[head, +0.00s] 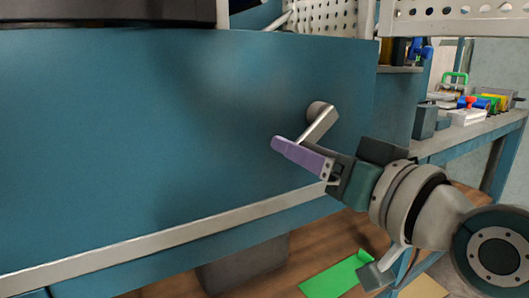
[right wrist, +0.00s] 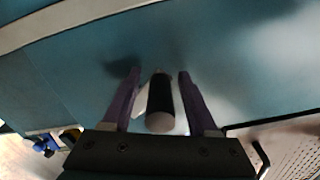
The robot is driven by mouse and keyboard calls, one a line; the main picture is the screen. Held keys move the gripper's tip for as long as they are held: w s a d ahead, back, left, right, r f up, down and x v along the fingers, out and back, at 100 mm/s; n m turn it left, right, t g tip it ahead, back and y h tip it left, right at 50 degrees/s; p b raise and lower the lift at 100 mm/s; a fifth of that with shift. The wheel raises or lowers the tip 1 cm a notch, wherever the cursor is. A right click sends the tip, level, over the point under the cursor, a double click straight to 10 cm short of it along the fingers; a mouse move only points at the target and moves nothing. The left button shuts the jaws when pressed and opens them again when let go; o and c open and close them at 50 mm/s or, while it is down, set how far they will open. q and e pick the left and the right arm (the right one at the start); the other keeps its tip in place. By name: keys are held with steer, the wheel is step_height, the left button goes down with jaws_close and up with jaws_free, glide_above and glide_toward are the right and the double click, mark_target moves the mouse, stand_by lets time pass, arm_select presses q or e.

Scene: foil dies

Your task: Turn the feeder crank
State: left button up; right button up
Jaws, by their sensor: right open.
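The feeder crank (head: 320,124) is a light grey metal lever on a round hub, mounted on the blue machine panel (head: 150,110) in the head view. Its arm slants down and left from the hub, and its grip is hidden behind my right gripper. In the right wrist view, the black crank handle (right wrist: 160,95) with a pale rounded end lies between two purple fingers. My right gripper (head: 280,146) is open around the handle, with gaps on both sides; it also shows in the wrist view (right wrist: 159,74). My left gripper is not in view.
A pale metal rail (head: 150,243) runs along the panel below the crank. A workbench (head: 470,132) with several small coloured items stands at the right. A green sheet (head: 335,277) lies on the floor below. The panel left of the crank is clear.

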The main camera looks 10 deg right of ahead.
steer(key=shift+c, duration=0.2)
jaws_close()
steer(key=shift+r, duration=0.2)
stand_by(0.9)
